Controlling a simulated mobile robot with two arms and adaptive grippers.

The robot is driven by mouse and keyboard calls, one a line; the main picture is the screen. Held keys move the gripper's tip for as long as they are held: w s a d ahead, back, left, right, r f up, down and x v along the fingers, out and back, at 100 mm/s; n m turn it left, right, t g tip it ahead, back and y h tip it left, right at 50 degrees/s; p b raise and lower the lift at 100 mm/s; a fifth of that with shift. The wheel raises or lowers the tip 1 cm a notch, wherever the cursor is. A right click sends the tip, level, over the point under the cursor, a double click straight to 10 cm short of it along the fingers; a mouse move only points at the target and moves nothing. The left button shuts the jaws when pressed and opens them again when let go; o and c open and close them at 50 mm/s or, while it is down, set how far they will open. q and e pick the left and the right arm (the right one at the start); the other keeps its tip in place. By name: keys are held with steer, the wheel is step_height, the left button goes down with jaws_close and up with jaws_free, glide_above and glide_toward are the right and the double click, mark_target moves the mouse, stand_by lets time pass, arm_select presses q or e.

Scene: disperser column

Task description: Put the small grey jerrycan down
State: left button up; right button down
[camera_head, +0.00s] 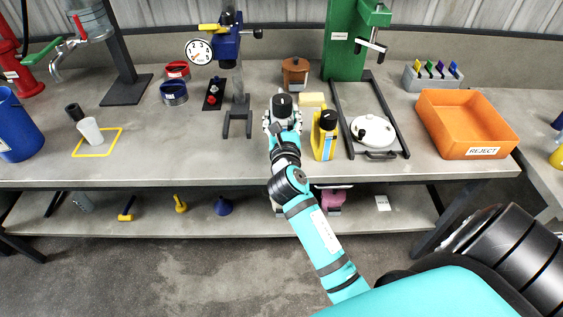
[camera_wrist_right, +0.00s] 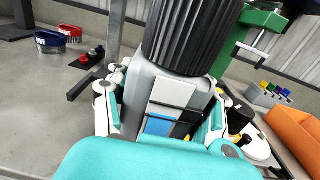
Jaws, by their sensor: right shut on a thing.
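The small grey jerrycan (camera_wrist_right: 137,98) has a ribbed black cap and a label with a blue patch. It fills the middle of the right wrist view. My right gripper (camera_wrist_right: 160,112) is shut on it, with a finger on each side of its body. In the head view my right gripper (camera_head: 283,122) is over the bench, left of a yellow bottle, and the jerrycan's black cap (camera_head: 282,101) shows above it. The jerrycan's base is hidden, so I cannot tell whether it touches the bench. My left gripper is not in view.
The yellow bottle (camera_head: 325,136) stands close on the right, with a pale yellow block (camera_head: 312,101) and brown pot (camera_head: 295,72) behind. A blue-headed stand (camera_head: 237,118) is on the left. An orange bin (camera_head: 466,121) is right.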

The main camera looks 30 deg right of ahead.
steer(key=shift+m+g+h, duration=0.4)
steer(key=shift+m+h, duration=0.2)
steer(key=shift+h, duration=0.1)
steer(key=x, duration=0.4)
steer(key=shift+s+d+r+b, duration=0.2)
steer(key=shift+d+b, duration=0.15)
steer(key=shift+b, duration=0.05)
steer(key=shift+w+d+f, duration=0.15)
steer(key=shift+w+d, duration=0.1)
steer(key=shift+w, duration=0.05)
step_height(320, 180, down, 5)
steer(key=shift+f+b, duration=0.1)
steer(key=shift+b, duration=1.05)
steer(key=shift+w+f+b, duration=0.1)
steer(key=shift+f+b, duration=0.8)
steer(key=shift+f, duration=1.15)
steer(key=shift+f, duration=0.1)
steer(key=c, duration=0.5)
jaws_free()
steer(key=shift+f, duration=0.1)
